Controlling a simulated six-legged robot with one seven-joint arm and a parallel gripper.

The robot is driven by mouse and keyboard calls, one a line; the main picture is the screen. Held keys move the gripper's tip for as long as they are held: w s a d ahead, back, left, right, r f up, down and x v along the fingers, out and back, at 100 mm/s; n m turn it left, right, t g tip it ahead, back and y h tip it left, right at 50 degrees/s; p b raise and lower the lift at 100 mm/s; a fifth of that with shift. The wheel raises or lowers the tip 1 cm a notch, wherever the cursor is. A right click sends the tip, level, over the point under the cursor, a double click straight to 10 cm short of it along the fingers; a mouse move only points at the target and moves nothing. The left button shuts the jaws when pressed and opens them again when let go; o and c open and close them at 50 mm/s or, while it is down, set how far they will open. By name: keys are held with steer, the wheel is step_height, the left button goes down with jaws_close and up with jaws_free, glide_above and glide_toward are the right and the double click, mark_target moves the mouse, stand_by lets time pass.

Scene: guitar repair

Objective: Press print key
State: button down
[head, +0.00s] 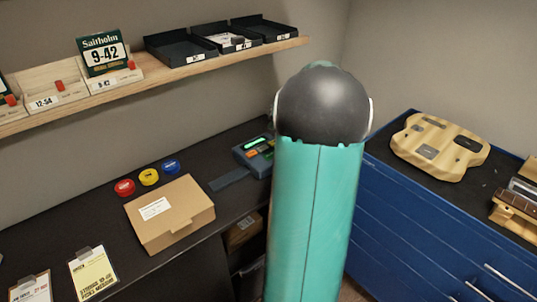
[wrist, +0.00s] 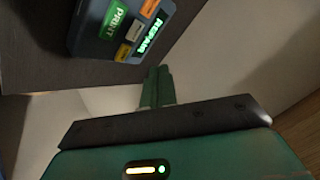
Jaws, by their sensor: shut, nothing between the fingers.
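The dark blue-grey keypad device (wrist: 92,45) is at the upper left of the wrist view. Its green key marked PRINT (wrist: 114,19) faces the camera, with orange keys and a lit green display reading REPAIR (wrist: 154,32) beside it. In the head view the device (head: 243,154) stands on the dark bench, its right side partly hidden by my arm. My gripper (wrist: 158,72) shows in the wrist view with its teal fingers together and empty. The fingertips appear just below the display end of the device, away from the PRINT key; whether they touch the device cannot be told.
A cardboard box (head: 170,213) and red, yellow and blue round tins (head: 149,177) are on the bench left of the device. A dark flat strip (head: 229,179) lies by it. A wall shelf (head: 150,75) runs above. A blue cabinet (head: 410,225) holds a guitar body (head: 440,146).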

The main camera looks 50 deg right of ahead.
steer(key=shift+w+f, duration=0.1)
steer(key=shift+f, duration=4.35)
steer(key=shift+f, duration=0.4)
steer(key=shift+f, duration=0.4)
steer(key=shift+r, duration=0.85)
steer(key=shift+r, duration=0.1)
steer(key=shift+r, duration=2.4)
